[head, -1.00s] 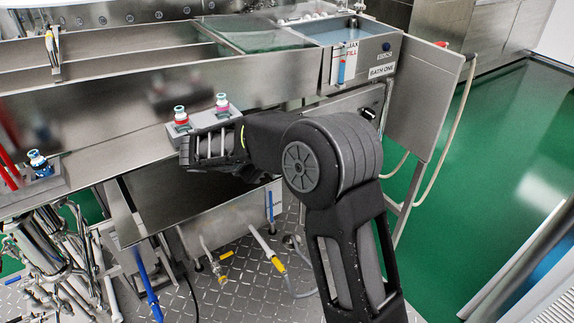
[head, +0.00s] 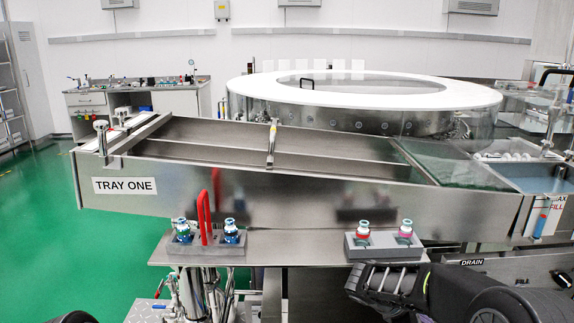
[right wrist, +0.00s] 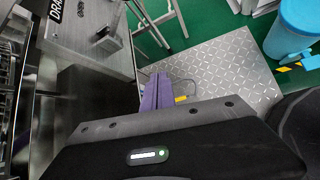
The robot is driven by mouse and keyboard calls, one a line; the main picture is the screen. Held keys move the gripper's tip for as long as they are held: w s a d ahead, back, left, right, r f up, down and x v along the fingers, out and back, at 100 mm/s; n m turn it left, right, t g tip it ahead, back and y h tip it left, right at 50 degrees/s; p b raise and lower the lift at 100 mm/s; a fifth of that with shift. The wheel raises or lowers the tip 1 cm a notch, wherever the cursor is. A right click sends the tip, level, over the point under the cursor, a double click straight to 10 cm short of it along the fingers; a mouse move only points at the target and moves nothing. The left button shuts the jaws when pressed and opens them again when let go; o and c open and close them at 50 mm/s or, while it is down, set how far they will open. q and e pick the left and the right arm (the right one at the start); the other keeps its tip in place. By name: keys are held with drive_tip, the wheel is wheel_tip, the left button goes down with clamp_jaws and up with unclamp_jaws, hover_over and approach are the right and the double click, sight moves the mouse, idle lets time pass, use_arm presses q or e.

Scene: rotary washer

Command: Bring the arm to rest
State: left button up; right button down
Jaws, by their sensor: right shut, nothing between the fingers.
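My right arm (head: 450,292) is in the lower right of the head view, dark and folded in front of the washer's work shelf. Its hand end is low, just below the right grey block, and the fingertips cannot be made out there. In the right wrist view the right gripper (right wrist: 157,92) shows as two purple-grey fingers close together, with nothing between them. They point down over the metal floor plate. My left gripper is not in view.
A tray bench (head: 300,204) labelled TRAY ONE spans the head view. Grey blocks with capped vials stand on the shelf, the left (head: 208,249) and the right (head: 383,247). A blue container (right wrist: 297,28) and the tread-plate floor (right wrist: 225,75) show in the wrist view.

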drive_tip(key=s+a+f+m+g+y+p, duration=0.1)
drive_tip(key=s+a+f+m+y, duration=0.15)
drive_tip(key=s+a+f, duration=0.5)
drive_tip(key=s+a+f+m+g+y+p, duration=0.1)
drive_tip(key=s+a+f+y+p, duration=0.25)
drive_tip(key=f, duration=0.65)
drive_tip(key=s+a+f+m+y+p, duration=0.1)
drive_tip(key=s+a+f+m+y, duration=0.2)
drive_tip(key=s+a+m, duration=0.4)
drive_tip(key=s+a+f+m+t+y+p, duration=0.1)
drive_tip(key=s+a+f+m+y, duration=0.2)
drive_tip(key=s+a+m, duration=0.4)
drive_tip(key=s+a+y, duration=0.1)
drive_tip(key=s, duration=0.2)
drive_tip(key=shift+a, duration=0.35)
